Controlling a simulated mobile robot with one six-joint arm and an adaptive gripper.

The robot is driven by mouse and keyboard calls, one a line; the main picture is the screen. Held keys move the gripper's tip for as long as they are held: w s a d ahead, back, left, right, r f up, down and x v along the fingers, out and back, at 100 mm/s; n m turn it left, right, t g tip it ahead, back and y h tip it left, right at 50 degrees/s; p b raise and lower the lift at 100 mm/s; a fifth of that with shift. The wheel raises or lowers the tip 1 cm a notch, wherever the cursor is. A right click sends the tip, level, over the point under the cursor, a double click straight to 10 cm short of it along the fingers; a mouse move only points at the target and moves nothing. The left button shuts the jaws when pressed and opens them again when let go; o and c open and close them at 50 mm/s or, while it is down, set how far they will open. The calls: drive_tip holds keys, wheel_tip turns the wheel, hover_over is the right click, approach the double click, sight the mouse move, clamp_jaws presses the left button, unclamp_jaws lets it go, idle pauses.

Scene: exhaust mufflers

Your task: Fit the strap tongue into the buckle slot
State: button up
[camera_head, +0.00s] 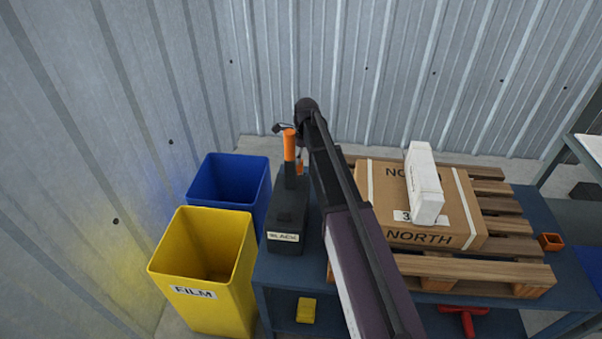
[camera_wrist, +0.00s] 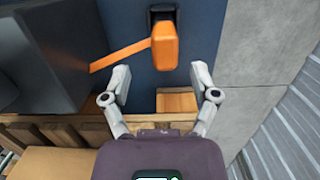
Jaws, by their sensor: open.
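In the wrist view, an orange block (camera_wrist: 165,46) stands up from a dark mount (camera_wrist: 161,14) on the blue table. A flat orange strap (camera_wrist: 120,56) runs from beside the block down-left towards a large dark body (camera_wrist: 62,45). I cannot tell which part is the tongue, and no buckle slot can be made out. My gripper (camera_wrist: 162,72) is open and empty, its two fingers apart below and either side of the orange block. In the head view, my arm partly hides this area, next to a black case (camera_head: 287,213) labelled BLACK and an upright orange piece (camera_head: 289,145).
A pallet (camera_head: 488,277) on the blue table (camera_head: 268,270) carries a carton (camera_head: 440,215) with a white box (camera_head: 424,182) on top. A yellow bin (camera_head: 205,258) and a blue bin (camera_head: 236,180) stand left of the table. A corrugated wall closes the back.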

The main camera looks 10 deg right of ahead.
sight(298, 171)
drive_tip(key=shift+f, duration=0.15)
drive_tip(key=shift+w+a+f+b, duration=0.15)
drive_tip(key=shift+a+f+b, duration=0.05)
drive_tip(key=shift+f+b, duration=1.1)
drive_tip(key=shift+w+a+f+b, duration=0.1)
drive_tip(key=shift+a+f+b, duration=0.05)
drive_tip(key=shift+f+b, duration=1.1)
drive_tip(key=shift+r, duration=0.1)
clamp_jaws()
